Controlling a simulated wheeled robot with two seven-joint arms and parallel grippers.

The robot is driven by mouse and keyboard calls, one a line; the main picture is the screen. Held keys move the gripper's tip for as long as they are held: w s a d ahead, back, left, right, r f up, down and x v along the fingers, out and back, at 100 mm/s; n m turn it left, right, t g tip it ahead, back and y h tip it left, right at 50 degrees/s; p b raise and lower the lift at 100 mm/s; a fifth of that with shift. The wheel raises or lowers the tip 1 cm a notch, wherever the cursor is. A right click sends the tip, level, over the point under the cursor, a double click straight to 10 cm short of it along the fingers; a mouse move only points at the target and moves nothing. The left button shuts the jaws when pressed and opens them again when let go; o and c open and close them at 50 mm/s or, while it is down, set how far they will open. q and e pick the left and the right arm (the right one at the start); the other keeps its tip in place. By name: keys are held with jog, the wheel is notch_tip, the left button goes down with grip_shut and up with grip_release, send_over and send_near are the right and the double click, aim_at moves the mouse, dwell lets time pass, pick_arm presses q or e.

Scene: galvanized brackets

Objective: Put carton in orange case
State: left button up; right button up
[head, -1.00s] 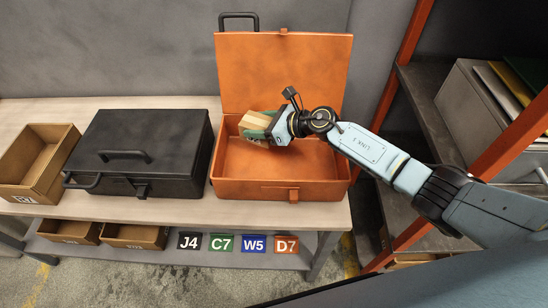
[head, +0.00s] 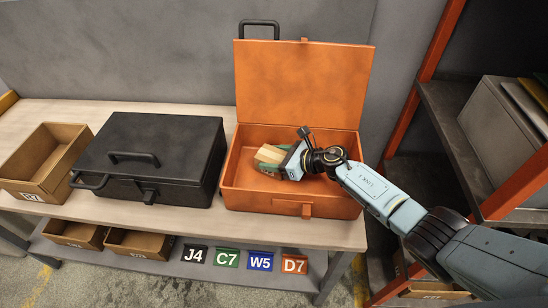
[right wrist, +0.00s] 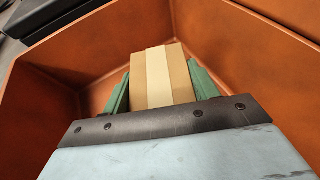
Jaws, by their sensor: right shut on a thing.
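The orange case (head: 300,92) stands open on the bench, its lid raised at the back. My right gripper (head: 270,155) reaches in from the right and is inside the case's opening, toward its left side. Its green fingers are shut on the tan carton (head: 274,150), one finger on each side. In the right wrist view the carton (right wrist: 163,75) sits between the fingers (right wrist: 160,90), with the orange walls around it. I cannot tell whether the carton touches the case floor. My left gripper is not in view.
A closed black case (head: 150,155) stands just left of the orange case. A cardboard bin (head: 62,165) is at the far left. Colored labels hang along the lower shelf edge. An orange-framed shelf rack (head: 425,75) stands close on the right.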

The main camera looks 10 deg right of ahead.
jog(key=o, duration=1.1)
jog(key=shift+f, duration=0.1)
jog(key=shift+s+d+r+p, duration=0.15)
jog(key=shift+d+r+p, duration=0.1)
jog(key=shift+p, duration=0.15)
jog(key=p+v, duration=0.2)
jog(key=v, duration=0.9)
jog(key=shift+s+d, duration=0.15)
